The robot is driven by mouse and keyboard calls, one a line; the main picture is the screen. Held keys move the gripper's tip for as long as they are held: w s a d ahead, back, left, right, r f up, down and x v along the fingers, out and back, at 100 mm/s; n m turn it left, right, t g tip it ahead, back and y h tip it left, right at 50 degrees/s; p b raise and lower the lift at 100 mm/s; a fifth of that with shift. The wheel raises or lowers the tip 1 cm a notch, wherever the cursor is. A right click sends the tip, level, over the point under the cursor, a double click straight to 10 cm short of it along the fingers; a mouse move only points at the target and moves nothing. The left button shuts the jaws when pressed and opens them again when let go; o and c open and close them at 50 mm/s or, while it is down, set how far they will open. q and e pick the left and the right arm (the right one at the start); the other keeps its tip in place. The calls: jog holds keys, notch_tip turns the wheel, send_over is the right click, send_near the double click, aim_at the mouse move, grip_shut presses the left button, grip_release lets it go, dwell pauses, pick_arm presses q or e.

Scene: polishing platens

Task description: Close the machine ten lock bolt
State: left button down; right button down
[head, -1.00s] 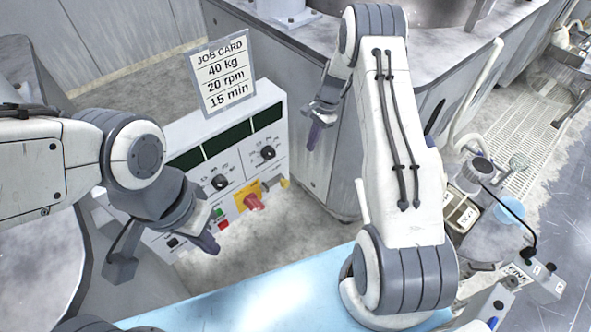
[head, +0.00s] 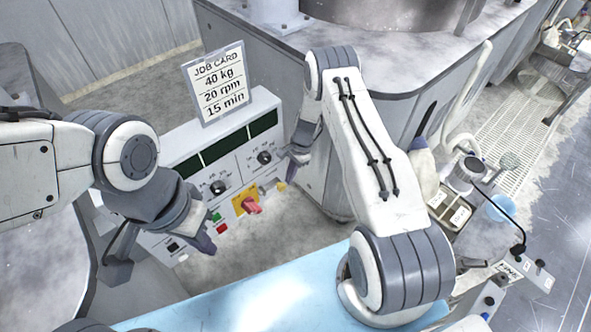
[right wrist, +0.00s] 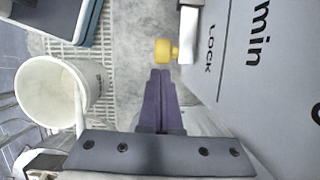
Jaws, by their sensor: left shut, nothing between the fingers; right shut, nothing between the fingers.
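The lock bolt has a yellow knob (right wrist: 163,52) and a pale metal body (right wrist: 188,34) beside the printed word LOCK in the right wrist view. In the head view the knob (head: 281,186) is small, at the right end of the control panel (head: 190,160). My right gripper (right wrist: 160,72) is shut and empty, its purple fingertips just short of the knob; whether they touch cannot be told. It also shows close to the panel's right end in the head view (head: 291,177). My left gripper (head: 208,248) is shut and empty in front of the panel's lower left.
The panel carries dials, green and red buttons and a red switch (head: 252,207) on a yellow plate. A job card (head: 220,85) stands on top. A light blue surface (head: 270,290) lies in front. A white bucket (right wrist: 60,92) shows in the right wrist view.

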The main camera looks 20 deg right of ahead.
aim_at(280, 188)
jog(key=a, duration=0.2)
jog(key=s+a, duration=0.1)
jog(key=a, duration=0.1)
jog(key=shift+s, duration=0.2)
jog(key=shift+s+a, duration=0.15)
jog(key=shift+a, duration=0.2)
jog(key=shift+d, duration=0.1)
